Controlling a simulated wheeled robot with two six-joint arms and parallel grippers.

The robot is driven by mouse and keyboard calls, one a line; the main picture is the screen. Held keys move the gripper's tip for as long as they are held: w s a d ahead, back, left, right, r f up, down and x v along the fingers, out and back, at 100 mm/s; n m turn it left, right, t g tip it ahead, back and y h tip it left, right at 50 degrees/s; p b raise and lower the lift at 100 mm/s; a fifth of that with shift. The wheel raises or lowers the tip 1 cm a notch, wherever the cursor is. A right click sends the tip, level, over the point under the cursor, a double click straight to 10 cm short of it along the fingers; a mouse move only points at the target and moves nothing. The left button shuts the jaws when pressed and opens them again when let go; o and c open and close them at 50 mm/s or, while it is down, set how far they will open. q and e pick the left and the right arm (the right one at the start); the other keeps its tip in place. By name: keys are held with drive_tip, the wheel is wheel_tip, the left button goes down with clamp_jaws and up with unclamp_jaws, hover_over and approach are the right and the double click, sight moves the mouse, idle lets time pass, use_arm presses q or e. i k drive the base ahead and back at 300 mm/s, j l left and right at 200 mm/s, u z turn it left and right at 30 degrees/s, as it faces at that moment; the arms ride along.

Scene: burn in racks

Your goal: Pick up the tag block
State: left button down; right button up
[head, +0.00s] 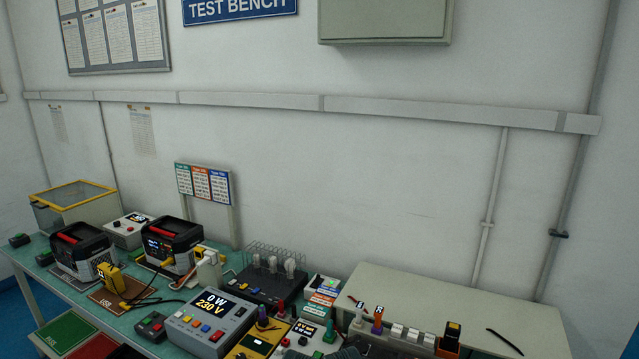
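A small stack of white, orange and teal labelled pieces (325,291) stands on the bench right of centre. It looks like the tag block, though its labels are too small to read. It sits just right of the dark unit with wire cage and bulbs (268,278) and left of the long pale box. Nothing is holding it. Neither of my grippers can be made out in the head view.
A grey 230 V meter (210,318) and two black power units (172,240) stand to the left. A pale long box (450,308) fills the right. Plugs and small blocks crowd the front. Green and red mats (66,332) lie front left.

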sight(413, 334)
drive_tip(key=k+l+z, duration=0.1)
drive_tip(key=l+z, duration=0.25)
drive_tip(key=l, duration=0.7)
drive_tip(key=l+z, duration=0.35)
drive_tip(key=l, duration=0.7)
drive_tip(key=i, duration=0.05)
